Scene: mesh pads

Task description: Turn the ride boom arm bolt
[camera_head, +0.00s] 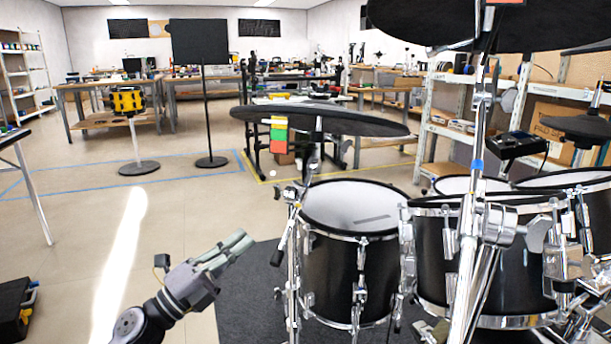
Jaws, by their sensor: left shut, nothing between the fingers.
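An electronic drum kit with mesh pads fills the right side. A large black cymbal pad (440,22) hangs at the top right on a chrome stand (466,230). A grey wing bolt (510,100) sits high on this stand, and a larger wing bolt (540,234) sits on a clamp lower down. I cannot tell for certain which is the ride boom arm bolt. My left gripper (240,246) is shut and empty at the lower left, above the floor and mat edge. It is left of the kit, well apart from both bolts. My right gripper is not in view.
A dark mat (258,300) lies under the kit. Workbenches and shelves stand behind.

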